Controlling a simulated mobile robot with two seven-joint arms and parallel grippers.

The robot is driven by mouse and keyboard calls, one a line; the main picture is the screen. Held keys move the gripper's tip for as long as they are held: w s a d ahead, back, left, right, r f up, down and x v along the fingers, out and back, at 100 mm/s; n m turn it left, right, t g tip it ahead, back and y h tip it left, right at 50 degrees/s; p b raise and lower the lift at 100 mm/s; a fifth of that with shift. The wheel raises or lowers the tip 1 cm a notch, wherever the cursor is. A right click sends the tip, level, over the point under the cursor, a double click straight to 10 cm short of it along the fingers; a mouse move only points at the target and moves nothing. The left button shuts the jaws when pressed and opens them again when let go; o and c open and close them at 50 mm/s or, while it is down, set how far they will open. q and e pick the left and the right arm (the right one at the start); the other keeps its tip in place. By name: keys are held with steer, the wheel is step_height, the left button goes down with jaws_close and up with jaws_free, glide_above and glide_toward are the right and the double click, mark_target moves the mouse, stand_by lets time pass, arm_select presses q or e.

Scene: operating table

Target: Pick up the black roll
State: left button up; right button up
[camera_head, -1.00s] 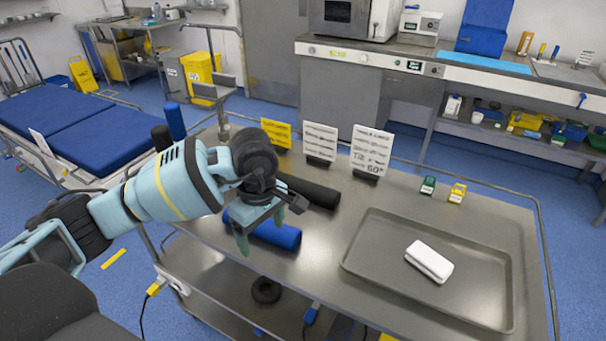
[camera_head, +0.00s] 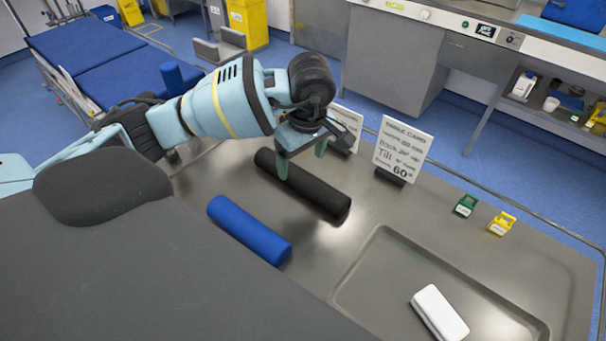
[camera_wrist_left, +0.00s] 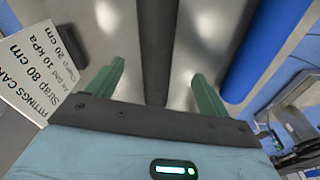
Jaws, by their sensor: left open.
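The black roll (camera_head: 305,187) lies on the metal table, beyond the blue roll (camera_head: 248,230) in the head view. My left gripper (camera_head: 301,163) is over the black roll, its green fingers pointing down. In the left wrist view, the open left gripper (camera_wrist_left: 155,85) has one finger on each side of the black roll (camera_wrist_left: 157,45), with nothing held. I cannot tell the exact height of the fingertips above the table. The blue roll also shows at the right of the wrist view (camera_wrist_left: 258,50). My right gripper is not in view.
A tray (camera_head: 365,262) with a white block (camera_head: 440,312) lies at the right. A standing white card (camera_head: 402,150) is just behind the roll, another partly hidden by my gripper. Green (camera_head: 466,205) and yellow (camera_head: 502,223) clips stand near the far edge.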

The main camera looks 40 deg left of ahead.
mark_target(300, 173)
arm_select(q)
steer(key=shift+s+a+f, duration=0.1)
steer(key=shift+f, duration=0.8)
steer(key=shift+a+f, duration=0.1)
steer(key=shift+f, duration=0.25)
steer(key=shift+w+f, duration=0.15)
steer(key=shift+w, duration=0.05)
steer(key=f, duration=0.4)
steer(key=shift+w+a+f, duration=0.3)
steer(key=shift+a+f, duration=0.1)
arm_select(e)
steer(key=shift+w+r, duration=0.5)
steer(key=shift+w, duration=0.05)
arm_select(q)
steer(key=shift+c, duration=1.2)
steer(key=c, duration=0.9)
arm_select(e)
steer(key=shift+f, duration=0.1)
